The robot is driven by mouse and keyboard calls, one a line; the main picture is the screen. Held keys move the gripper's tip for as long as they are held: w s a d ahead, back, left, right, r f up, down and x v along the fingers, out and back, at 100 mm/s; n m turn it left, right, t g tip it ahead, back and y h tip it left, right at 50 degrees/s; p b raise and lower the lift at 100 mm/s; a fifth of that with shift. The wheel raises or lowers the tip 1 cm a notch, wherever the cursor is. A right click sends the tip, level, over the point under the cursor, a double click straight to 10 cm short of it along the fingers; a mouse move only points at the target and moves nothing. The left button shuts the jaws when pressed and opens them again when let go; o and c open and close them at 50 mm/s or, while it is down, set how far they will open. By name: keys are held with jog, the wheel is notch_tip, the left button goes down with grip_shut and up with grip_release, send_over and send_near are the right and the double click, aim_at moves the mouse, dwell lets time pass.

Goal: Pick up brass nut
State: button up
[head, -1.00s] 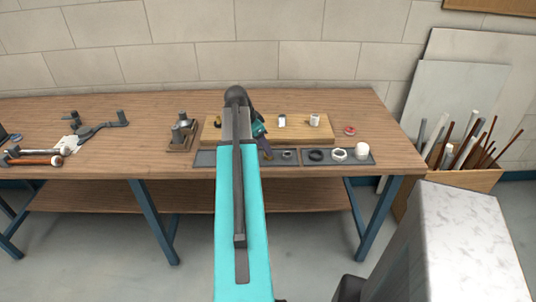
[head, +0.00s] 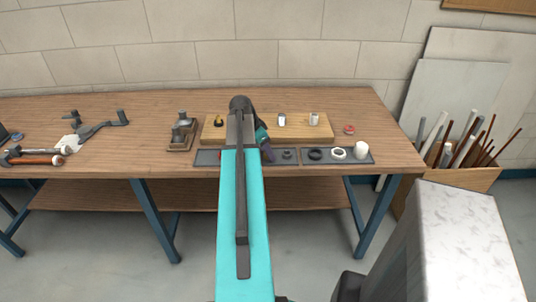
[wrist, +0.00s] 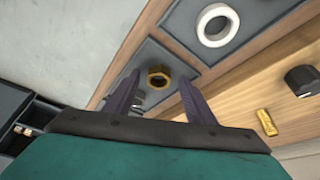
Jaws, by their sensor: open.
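The brass nut (wrist: 158,77) is a hexagonal ring lying on a dark grey tray (wrist: 172,53) in the wrist view. My gripper (wrist: 160,80) is open, with its two purple fingers on either side of the nut in that view. I see no finger touching the nut, and the height gap cannot be told. In the head view my gripper (head: 266,150) is over the front strip of trays, partly hidden by my arm. I cannot make out the brass nut there.
A grey metal piece (wrist: 140,97) lies near the nut, by the left finger. A white ring (wrist: 218,25) lies in the neighbouring tray. A wooden board (head: 300,133) holds small fittings behind the trays.

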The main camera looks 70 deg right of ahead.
aim_at(266, 158)
jog(key=c, duration=1.2)
jog(key=shift+o, duration=0.2)
jog(key=shift+r, duration=0.15)
jog(key=shift+r+b, duration=0.6)
jog(key=shift+r, duration=0.75)
jog(key=shift+a+r, duration=0.15)
jog(key=shift+r, duration=0.1)
jog(key=s+a+r+b, duration=0.1)
jog(key=a+b, duration=0.5)
jog(key=a, duration=0.9)
jog(key=shift+s+r, duration=0.2)
jog(key=shift+a+r, duration=0.1)
jog(key=shift+a, duration=0.05)
